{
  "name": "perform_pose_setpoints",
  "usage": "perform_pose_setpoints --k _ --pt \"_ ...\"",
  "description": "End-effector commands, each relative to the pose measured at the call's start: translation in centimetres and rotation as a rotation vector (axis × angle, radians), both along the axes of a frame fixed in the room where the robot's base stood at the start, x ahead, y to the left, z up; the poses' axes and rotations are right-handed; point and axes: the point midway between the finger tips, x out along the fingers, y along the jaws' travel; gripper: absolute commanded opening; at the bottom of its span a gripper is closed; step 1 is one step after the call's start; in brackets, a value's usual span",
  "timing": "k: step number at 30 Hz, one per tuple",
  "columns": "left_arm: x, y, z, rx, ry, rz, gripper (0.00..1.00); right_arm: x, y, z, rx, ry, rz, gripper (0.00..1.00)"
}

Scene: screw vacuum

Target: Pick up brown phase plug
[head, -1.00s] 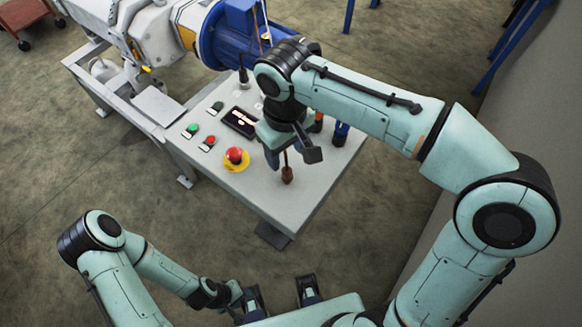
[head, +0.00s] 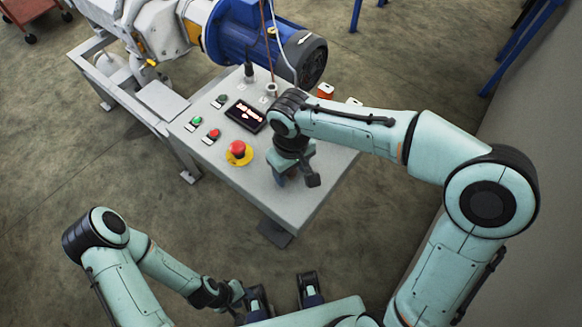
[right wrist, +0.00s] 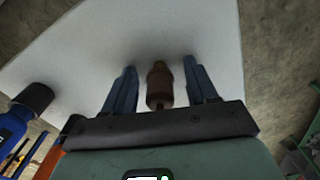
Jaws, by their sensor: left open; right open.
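The brown phase plug (right wrist: 159,87) stands on the pale control table in the right wrist view. It sits between the two blue fingers of my right gripper (right wrist: 160,92), which is open, with gaps on both sides. In the head view my right gripper (head: 295,181) is low over the table's front part, and the plug is hidden behind it. My left gripper (head: 283,296) is open and empty at the bottom of the head view, away from the table.
The table (head: 250,180) carries a red emergency button (head: 237,149), a small display (head: 245,116) and green (head: 197,121) and red (head: 213,134) buttons. A blue motor (head: 235,40) is behind.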

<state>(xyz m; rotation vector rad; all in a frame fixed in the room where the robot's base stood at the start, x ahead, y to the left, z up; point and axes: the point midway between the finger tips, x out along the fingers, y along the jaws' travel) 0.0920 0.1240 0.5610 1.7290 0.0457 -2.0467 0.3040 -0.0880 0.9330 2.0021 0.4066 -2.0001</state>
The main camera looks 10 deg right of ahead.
Motion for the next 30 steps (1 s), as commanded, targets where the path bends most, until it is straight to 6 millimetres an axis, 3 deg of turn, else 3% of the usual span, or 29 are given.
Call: perform_pose_setpoints --k 4,9,22,30 --pt "0.0 0.0 0.0 0.000 0.000 0.000 0.43 0.0 0.0 0.0 0.000 0.000 0.000 0.54" --pt "0.0 0.0 0.0 0.000 0.000 0.000 0.43 0.0 0.0 0.1 0.000 0.000 -0.001 0.00" --pt "0.1 0.0 0.1 0.000 -0.001 0.000 0.43 0.0 0.0 0.7 0.000 -0.001 -0.001 0.00" --pt "0.3 0.0 0.9 0.000 -0.003 0.000 0.43 0.1 0.0 4.8 0.001 -0.005 -0.001 0.00"
